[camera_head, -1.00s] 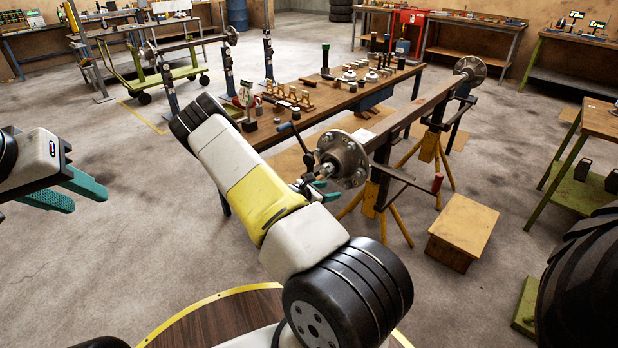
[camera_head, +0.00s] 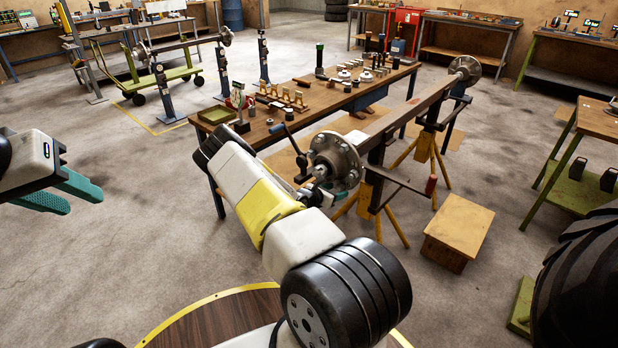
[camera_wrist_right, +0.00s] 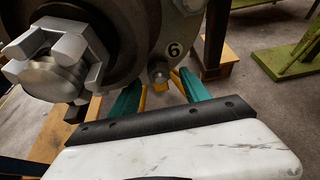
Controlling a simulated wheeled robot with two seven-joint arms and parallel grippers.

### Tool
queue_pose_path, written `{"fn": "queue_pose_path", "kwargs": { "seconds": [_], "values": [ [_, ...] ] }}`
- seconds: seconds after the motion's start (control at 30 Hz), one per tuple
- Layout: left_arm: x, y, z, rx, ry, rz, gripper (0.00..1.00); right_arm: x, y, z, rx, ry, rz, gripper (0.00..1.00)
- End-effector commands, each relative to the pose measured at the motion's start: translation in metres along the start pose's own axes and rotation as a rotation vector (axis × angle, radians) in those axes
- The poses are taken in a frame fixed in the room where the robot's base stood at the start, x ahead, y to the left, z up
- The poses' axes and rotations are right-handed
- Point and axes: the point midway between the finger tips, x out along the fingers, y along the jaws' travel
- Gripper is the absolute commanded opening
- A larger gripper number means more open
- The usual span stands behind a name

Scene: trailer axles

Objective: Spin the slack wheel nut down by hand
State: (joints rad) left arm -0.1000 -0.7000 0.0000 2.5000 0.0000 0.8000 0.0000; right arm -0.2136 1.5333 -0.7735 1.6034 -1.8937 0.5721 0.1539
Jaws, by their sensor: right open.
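The axle hub flange (camera_head: 335,160) faces me at the near end of the long axle, with a ring of studs or nuts. In the right wrist view its face (camera_wrist_right: 125,45) fills the upper left, with a silver centre piece (camera_wrist_right: 55,65) and a "6" label. A small round stud or nut end (camera_wrist_right: 158,73) sits below the label. My right gripper (camera_wrist_right: 161,80) is open, its teal fingertips apart around that end; contact cannot be told. In the head view my right arm mostly hides this gripper. My left gripper (camera_head: 70,196) is open and empty, away at the left.
Yellow jack stands (camera_head: 368,205) carry the axle. A wooden bench (camera_head: 330,98) with several small parts stands behind it. A wooden box (camera_head: 458,232) lies right of the stands. A black tyre (camera_head: 580,285) is at the lower right. Floor at the left is clear.

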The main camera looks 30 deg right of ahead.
Motion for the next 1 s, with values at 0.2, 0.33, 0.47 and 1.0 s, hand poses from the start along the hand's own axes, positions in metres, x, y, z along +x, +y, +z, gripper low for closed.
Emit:
{"fn": "queue_pose_path", "kwargs": {
  "seconds": [0.2, 0.33, 0.47, 1.0],
  "values": [
    [0.0, 0.0, 0.0, 0.0, 0.0, 0.0, 0.36, 0.0018, 0.0, -0.0003, 0.0, 0.001, 0.0, 0.55],
    [0.0, 0.0, 0.0, 0.0, 0.0, 0.0, 0.36, 0.0016, 0.0, -0.0002, 0.0, 0.001, 0.0, 0.43],
    [0.0, 0.0, 0.0, 0.0, 0.0, 0.0, 0.36, 0.0015, 0.0, -0.0002, 0.0, 0.001, 0.0, 0.17],
    [0.0, 0.0, 0.0, 0.0, 0.0, 0.0, 0.36, 0.0013, 0.0, -0.0002, 0.001, 0.001, 0.0, 0.0]
  ]
}}
